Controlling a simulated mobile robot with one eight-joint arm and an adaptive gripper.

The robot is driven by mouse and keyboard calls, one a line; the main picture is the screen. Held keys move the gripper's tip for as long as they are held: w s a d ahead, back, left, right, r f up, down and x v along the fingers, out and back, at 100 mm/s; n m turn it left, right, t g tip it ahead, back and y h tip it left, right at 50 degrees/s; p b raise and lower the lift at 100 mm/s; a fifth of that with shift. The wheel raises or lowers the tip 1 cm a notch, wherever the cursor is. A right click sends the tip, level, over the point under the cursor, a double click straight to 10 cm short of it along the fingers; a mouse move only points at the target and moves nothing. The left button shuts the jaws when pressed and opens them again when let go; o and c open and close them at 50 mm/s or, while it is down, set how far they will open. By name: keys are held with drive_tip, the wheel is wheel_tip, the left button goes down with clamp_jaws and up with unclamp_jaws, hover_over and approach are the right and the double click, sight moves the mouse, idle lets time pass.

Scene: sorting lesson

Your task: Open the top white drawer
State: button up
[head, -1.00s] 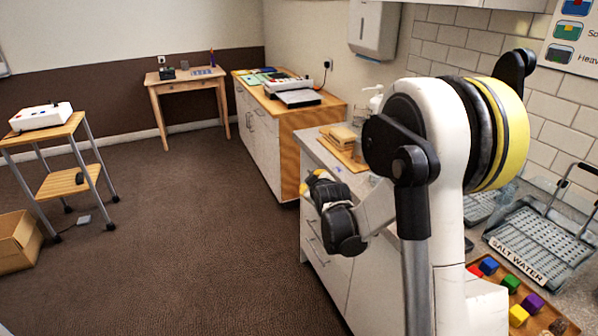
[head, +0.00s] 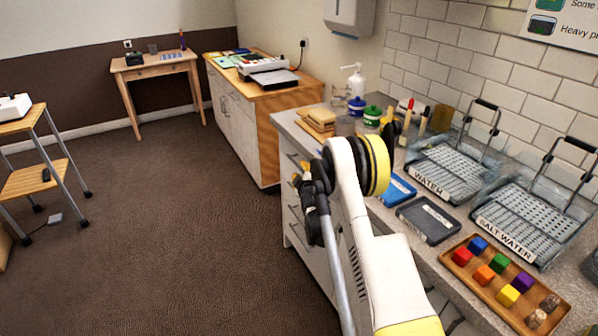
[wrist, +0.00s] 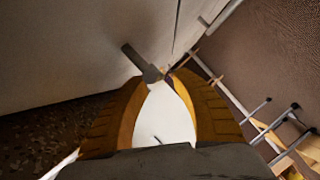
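The top white drawer (head: 289,145) is in the front of the near counter, just past my gripper in the head view. It looks closed. My gripper (head: 298,178) is beside the upper drawers, with my wrist hiding part of their fronts. In the wrist view my gripper (wrist: 164,76) shows two yellow-orange fingers curving inward with a gap between their tips. A dark grey bar handle (wrist: 141,61) on a white front (wrist: 70,40) has one end at or close to this gap. I cannot tell whether the fingers touch it.
More drawers are below. The grey countertop holds a wooden tray (head: 486,290) of coloured cubes, a tray marked salt water (head: 530,225) and a soap bottle (head: 355,82). A wooden-topped cabinet (head: 285,120) stands beyond.

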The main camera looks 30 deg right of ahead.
drive_tip(key=shift+b+x, duration=0.4)
drive_tip(key=shift+x, duration=1.3)
drive_tip(key=shift+c, duration=0.5)
clamp_jaws()
